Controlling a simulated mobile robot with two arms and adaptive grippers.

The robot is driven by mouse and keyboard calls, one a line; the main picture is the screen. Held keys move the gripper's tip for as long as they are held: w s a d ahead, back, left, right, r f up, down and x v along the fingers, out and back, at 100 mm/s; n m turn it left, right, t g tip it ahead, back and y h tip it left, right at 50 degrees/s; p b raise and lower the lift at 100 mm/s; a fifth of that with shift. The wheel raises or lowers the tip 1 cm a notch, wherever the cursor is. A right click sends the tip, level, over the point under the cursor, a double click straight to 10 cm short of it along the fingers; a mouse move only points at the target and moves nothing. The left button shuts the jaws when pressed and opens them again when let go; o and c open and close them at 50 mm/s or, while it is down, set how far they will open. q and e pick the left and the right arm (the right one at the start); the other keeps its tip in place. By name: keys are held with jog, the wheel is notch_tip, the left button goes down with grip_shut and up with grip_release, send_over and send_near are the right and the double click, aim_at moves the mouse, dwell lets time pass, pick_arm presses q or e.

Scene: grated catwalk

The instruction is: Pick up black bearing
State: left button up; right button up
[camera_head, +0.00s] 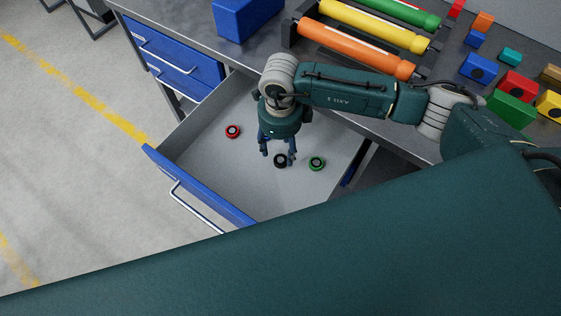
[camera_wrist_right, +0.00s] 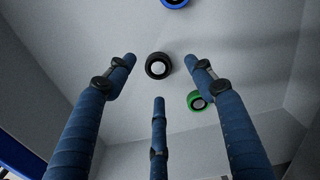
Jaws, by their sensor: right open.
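The black bearing (camera_head: 280,161) lies on the floor of an open drawer (camera_head: 205,165), partly covered by my right gripper's fingers in the head view. In the right wrist view the black bearing (camera_wrist_right: 158,66) shows whole, a dark ring with a light centre, between the tips of the spread fingers. My right gripper (camera_head: 278,152) points down into the drawer above the bearing, open and empty. The fingers appear apart from the bearing; the exact height gap is hard to tell. My left gripper is not in view.
A green bearing (camera_head: 317,163) lies close to the right of the black one. A red bearing (camera_head: 233,131) lies further left, and a blue bearing (camera_wrist_right: 175,3) shows in the wrist view. Drawer walls surround them. Coloured rollers (camera_head: 357,48) and blocks stand on the bench.

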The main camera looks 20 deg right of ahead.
aim_at(280, 159)
jog(key=f, duration=0.1)
jog(key=f+b, duration=0.1)
jog(key=f, duration=0.1)
jog(key=f+b, duration=0.1)
jog(key=shift+s+f, duration=0.2)
jog(key=shift+s, duration=0.05)
jog(key=shift+f, duration=0.1)
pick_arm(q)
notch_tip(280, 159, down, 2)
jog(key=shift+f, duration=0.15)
pick_arm(e)
jog(key=c, duration=1.3)
jog(key=shift+r, duration=0.2)
